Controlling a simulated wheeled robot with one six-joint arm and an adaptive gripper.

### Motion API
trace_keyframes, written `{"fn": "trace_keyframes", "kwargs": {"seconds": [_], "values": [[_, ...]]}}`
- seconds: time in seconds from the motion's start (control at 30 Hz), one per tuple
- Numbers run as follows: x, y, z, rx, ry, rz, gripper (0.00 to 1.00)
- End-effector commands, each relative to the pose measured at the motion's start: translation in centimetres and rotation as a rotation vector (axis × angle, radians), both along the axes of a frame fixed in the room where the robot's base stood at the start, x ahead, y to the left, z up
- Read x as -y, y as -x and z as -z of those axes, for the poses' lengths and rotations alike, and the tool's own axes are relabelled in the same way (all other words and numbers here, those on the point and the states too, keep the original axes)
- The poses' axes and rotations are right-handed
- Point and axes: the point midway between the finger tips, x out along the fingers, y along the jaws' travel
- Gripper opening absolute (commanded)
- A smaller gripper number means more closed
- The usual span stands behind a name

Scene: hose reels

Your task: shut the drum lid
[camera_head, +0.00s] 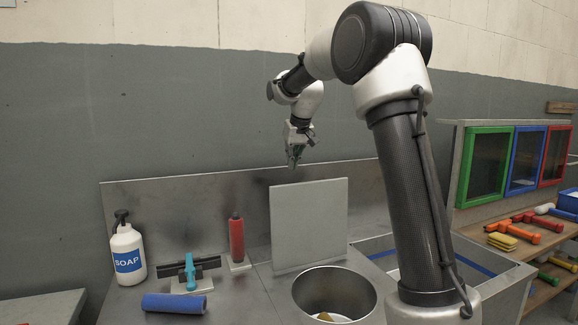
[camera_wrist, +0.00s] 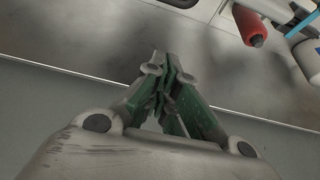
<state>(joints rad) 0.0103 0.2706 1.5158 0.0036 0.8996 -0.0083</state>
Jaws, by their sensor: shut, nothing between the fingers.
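The drum lid (camera_head: 309,223) is a flat grey square panel, standing upright at the back edge of the round drum opening (camera_head: 335,291). The drum is open and something yellowish and white lies inside it. My gripper (camera_head: 294,164) is above and behind the lid's top edge, pointing down, apart from it. In the wrist view my gripper's green-padded fingers (camera_wrist: 165,75) are shut with nothing held. The lid cannot be made out clearly in the wrist view.
A soap bottle (camera_head: 127,250), a blue roll (camera_head: 174,303), a blue-handled squeegee (camera_head: 190,271) and a red cylinder (camera_head: 237,240) stand or lie left of the drum. A metal backsplash (camera_head: 180,215) rises behind. Right is a shelf with colored-framed doors (camera_head: 486,165).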

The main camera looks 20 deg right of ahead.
Motion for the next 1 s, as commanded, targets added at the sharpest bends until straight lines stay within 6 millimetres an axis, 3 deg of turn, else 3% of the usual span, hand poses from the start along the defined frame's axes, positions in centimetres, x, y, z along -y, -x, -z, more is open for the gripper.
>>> {"fn": "trace_keyframes", "kwargs": {"seconds": [0.37, 0.6, 1.0], "values": [[0.0, -3.4, 7.4, -0.005, 0.000, 0.000, 0.00], [0.0, 0.0, 7.3, -0.002, 0.000, 0.000, 0.00], [0.0, 0.7, 7.4, -0.002, 0.000, 0.000, 0.00]]}}
